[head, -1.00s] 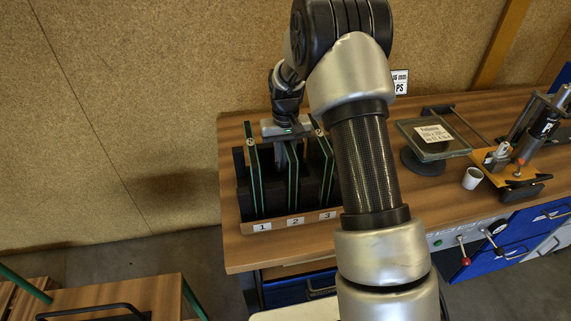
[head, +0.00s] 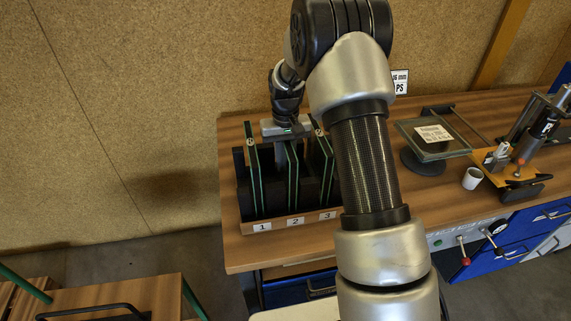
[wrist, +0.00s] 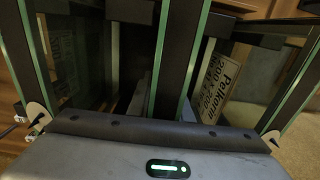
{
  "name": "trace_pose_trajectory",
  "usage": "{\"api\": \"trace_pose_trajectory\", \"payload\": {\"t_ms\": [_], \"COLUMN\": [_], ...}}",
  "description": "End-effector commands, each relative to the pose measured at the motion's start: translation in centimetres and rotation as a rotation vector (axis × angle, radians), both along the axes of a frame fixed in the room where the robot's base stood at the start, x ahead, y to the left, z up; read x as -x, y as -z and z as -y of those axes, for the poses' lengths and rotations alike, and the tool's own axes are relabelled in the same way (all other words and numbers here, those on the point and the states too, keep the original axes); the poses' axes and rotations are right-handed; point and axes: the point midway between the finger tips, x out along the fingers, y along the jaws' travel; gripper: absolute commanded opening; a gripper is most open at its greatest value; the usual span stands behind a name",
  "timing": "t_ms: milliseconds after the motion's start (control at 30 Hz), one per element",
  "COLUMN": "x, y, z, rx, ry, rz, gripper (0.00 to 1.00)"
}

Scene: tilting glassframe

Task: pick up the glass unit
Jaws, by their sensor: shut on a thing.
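Dark glass units with green edges stand upright in a rack with slots labelled 1, 2 and 3. The middle glass unit (head: 292,178) is at slot 2; in the wrist view its green-edged strip (wrist: 175,65) runs up from my gripper. My gripper (head: 288,137) is over its top edge and shut on it. The fingertips are hidden in the wrist view. The unit still sits down in the rack (head: 275,222). The left glass unit (head: 254,180) and right glass unit (head: 325,150) stand on either side. A printed label (wrist: 222,85) shows right of the middle unit in the wrist view.
The neighbouring units stand close on both sides. A chipboard wall (head: 150,90) is behind. My arm hides the bench middle.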

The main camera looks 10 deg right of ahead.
Motion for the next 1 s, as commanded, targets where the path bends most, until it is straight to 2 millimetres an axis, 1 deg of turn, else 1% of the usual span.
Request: {"api": "trace_pose_trajectory", "payload": {"t_ms": [33, 333, 533, 667, 1000], "x": [-0.2, -0.2, -0.2, -0.2, -0.2], "y": [-0.3, -0.5, -1.9, -3.8, -10.3], "z": [0.0, 0.0, 0.0, 0.0, 0.0], "rx": [0.0, 0.0, 0.0, 0.0, 0.0], "ry": [0.0, 0.0, 0.0, 0.0, 0.0], "rz": [0.005, 0.005, 0.007, 0.008, 0.009], "gripper": [0.0, 0.0, 0.0, 0.0, 0.0]}}
